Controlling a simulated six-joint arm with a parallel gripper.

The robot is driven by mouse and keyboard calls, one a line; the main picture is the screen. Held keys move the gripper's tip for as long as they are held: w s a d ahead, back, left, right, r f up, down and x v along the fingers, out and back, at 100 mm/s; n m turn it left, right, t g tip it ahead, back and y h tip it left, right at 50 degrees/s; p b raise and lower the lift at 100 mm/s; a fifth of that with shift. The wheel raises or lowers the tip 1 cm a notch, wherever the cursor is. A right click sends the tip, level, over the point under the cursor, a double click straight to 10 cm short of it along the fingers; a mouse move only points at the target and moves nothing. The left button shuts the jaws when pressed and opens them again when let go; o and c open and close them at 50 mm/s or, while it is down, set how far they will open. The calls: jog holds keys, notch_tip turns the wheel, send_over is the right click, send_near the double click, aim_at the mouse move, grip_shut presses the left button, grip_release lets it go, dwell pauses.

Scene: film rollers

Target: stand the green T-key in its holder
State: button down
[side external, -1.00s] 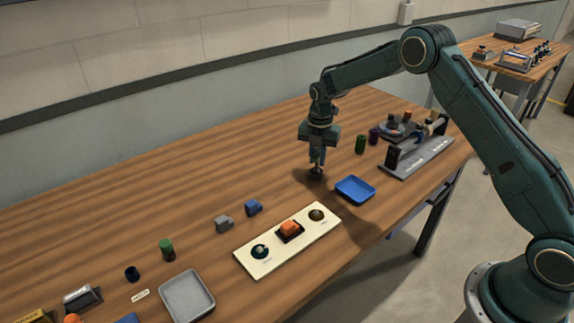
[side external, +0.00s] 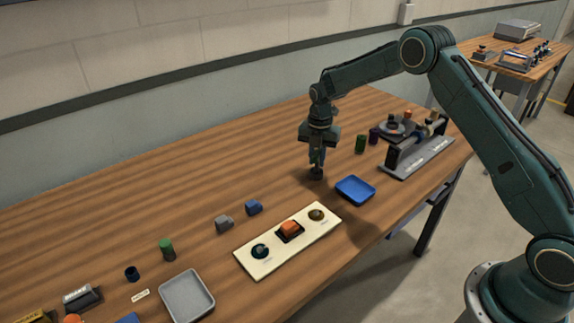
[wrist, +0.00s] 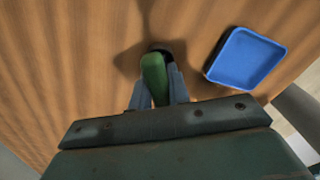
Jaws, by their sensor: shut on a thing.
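The green T-key (wrist: 153,78) is between the fingers of my gripper (wrist: 155,95) in the wrist view, its green bar reaching toward the dark round holder (wrist: 165,47). In the side view my gripper (side external: 317,158) points down, shut on the key, directly above the holder (side external: 316,174) on the wooden table. The key is mostly hidden by the fingers there. I cannot tell whether its lower end is inside the holder or just above it.
A blue tray (side external: 356,189) lies right of the holder, and it also shows in the wrist view (wrist: 246,62). A cream panel (side external: 262,264) is in front.

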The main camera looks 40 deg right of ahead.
jog(key=c, duration=0.9)
grip_release()
jog(key=shift+o, duration=0.2)
jog(key=shift+r, duration=0.2)
jog(key=shift+r, duration=3.3)
jog(key=shift+r, duration=0.1)
